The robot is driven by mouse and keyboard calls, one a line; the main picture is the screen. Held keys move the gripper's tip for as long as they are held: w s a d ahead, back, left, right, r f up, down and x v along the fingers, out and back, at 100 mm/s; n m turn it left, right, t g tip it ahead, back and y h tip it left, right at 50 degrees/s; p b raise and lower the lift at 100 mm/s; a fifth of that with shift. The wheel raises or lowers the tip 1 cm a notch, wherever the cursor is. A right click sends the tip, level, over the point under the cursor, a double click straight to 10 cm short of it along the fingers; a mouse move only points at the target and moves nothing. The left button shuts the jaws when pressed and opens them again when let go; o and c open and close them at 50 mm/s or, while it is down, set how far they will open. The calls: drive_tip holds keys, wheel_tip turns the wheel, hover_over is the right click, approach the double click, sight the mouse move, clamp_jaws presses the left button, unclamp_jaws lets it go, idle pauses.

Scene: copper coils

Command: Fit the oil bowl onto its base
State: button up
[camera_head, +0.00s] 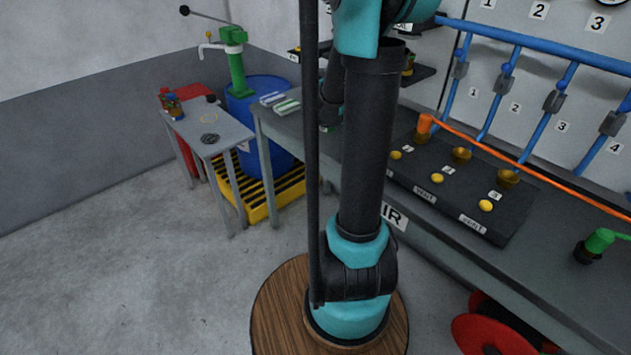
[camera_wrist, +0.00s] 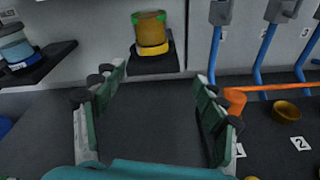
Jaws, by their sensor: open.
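In the wrist view an amber, cup-like bowl (camera_wrist: 148,26) with green marks near its rim stands upright on a small black wall shelf (camera_wrist: 153,66). A yellow ring (camera_wrist: 152,49) lies directly under it. I take the amber part as the oil bowl; whether the yellow ring is its base, and whether the two are joined, I cannot tell. My gripper (camera_wrist: 159,80) is open and empty, its fingers spread below and in front of the shelf, apart from the bowl. In the head view my arm covers much of that shelf area, and the fingers do not show clearly.
A dark shelf (camera_wrist: 38,66) with a grey-blue container (camera_wrist: 16,46) is at the left. Blue pipes and an orange bar (camera_head: 560,178) run over the right bench. A black board (camera_head: 462,196) there holds brass cups and yellow buttons. A blue drum (camera_head: 265,120) stands further left.

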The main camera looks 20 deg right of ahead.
drive_tip(key=s+a+f+m+g+y, duration=0.1)
drive_tip(key=s+a+f+m+y, duration=0.6)
drive_tip(key=a, duration=0.8)
drive_tip(key=s+a+f+m+g+y, duration=0.1)
drive_tip(key=s+a+f+m+y, duration=0.7)
drive_tip(key=s+a+f+m, duration=0.4)
drive_tip(key=s+a+f, duration=0.2)
drive_tip(key=a+f, duration=0.1)
drive_tip(key=a, duration=0.1)
drive_tip(key=shift+s+f, duration=0.25)
drive_tip(key=shift+f, duration=0.05)
drive_tip(key=shift+w+r, duration=0.1)
drive_tip(key=shift+c, duration=0.3)
